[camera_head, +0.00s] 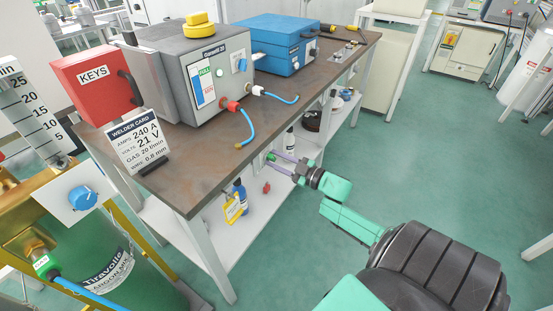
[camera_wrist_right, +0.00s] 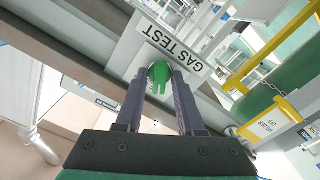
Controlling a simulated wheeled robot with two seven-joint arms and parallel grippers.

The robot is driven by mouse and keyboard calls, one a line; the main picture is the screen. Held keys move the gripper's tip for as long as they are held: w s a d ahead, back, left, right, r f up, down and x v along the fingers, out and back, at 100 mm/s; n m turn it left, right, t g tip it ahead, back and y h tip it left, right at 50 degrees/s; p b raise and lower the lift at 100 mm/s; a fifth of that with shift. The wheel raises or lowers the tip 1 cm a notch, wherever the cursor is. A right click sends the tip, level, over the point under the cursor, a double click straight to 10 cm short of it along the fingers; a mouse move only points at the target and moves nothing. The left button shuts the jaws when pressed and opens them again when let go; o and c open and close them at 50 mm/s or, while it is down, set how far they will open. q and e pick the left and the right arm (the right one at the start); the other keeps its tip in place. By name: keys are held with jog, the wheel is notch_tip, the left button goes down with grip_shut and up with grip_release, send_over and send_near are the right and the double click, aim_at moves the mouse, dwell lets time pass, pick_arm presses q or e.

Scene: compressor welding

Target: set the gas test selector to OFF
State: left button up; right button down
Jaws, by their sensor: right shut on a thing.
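The gas test selector is a green knob (camera_wrist_right: 159,72) on a white plate labelled GAS TEST (camera_wrist_right: 174,48) in the right wrist view. My right gripper (camera_wrist_right: 159,84) has its two dark fingers on either side of the knob, shut on it. The knob's setting cannot be read, and no OFF mark is legible. In the head view my right gripper (camera_head: 270,158) reaches to the bench's front edge, just below the top; its fingertips are small there. My left gripper is not in view.
The bench top (camera_head: 190,165) carries a grey welder unit (camera_head: 200,75), a red KEYS box (camera_head: 95,82), a blue case (camera_head: 270,42) and a welder card (camera_head: 138,142). A green gas cylinder (camera_head: 95,255) with a blue knob (camera_head: 83,198) stands left.

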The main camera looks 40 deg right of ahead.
dwell(0.4)
jog(key=c, duration=0.8)
grip_release()
jog(key=p+v, duration=0.1)
jog(key=v, duration=1.3)
jog(key=shift+s, duration=0.3)
jog(key=shift+d+f, duration=0.1)
